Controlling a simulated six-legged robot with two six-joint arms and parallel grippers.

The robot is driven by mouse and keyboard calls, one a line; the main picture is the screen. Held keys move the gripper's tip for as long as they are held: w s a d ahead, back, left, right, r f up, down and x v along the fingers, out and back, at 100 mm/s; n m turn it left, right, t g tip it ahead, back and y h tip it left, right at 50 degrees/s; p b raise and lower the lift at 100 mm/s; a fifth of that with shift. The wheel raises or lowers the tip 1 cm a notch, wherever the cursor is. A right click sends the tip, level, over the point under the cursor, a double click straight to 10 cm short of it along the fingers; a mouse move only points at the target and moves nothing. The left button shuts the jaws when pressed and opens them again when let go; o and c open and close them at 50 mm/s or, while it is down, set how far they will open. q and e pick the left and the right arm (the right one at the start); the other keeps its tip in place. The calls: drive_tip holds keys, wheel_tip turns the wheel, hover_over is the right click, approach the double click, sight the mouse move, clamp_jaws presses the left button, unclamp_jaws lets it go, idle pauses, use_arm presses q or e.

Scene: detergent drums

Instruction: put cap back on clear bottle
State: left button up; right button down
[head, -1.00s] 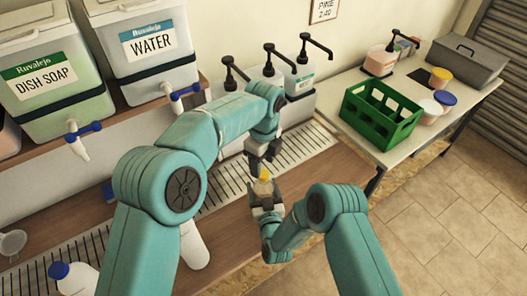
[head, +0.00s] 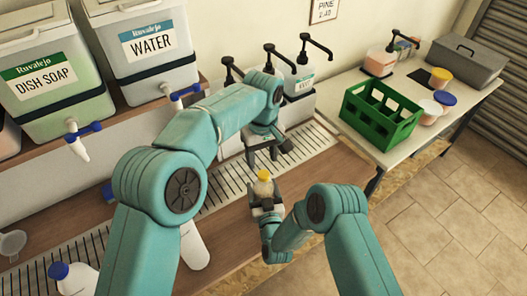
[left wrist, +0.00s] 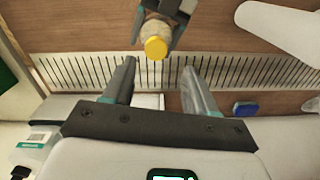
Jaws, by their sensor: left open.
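My left gripper (head: 262,155) is open and empty, behind and a little above the cap. In the left wrist view, the open fingers (left wrist: 158,70) are apart, with the yellow cap (left wrist: 156,47) and bottle (left wrist: 155,20) beyond their tips, not between them. How tightly the cap sits cannot be told.
A slotted drain strip (head: 222,190) runs along the wooden counter. Dish soap (head: 45,90) and water drums (head: 150,50) stand on the shelf. Pump bottles (head: 300,78) are behind my left arm. A white bottle (head: 195,248) is near. A green crate (head: 380,115) stands on the right table.

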sight(264, 174)
use_arm(q)
drive_tip(key=shift+r+n, duration=0.2)
drive_tip(key=shift+n, duration=0.8)
drive_tip(key=shift+w+d+r, duration=0.15)
drive_tip(key=shift+r, duration=0.1)
drive_tip(key=shift+f, duration=4.05)
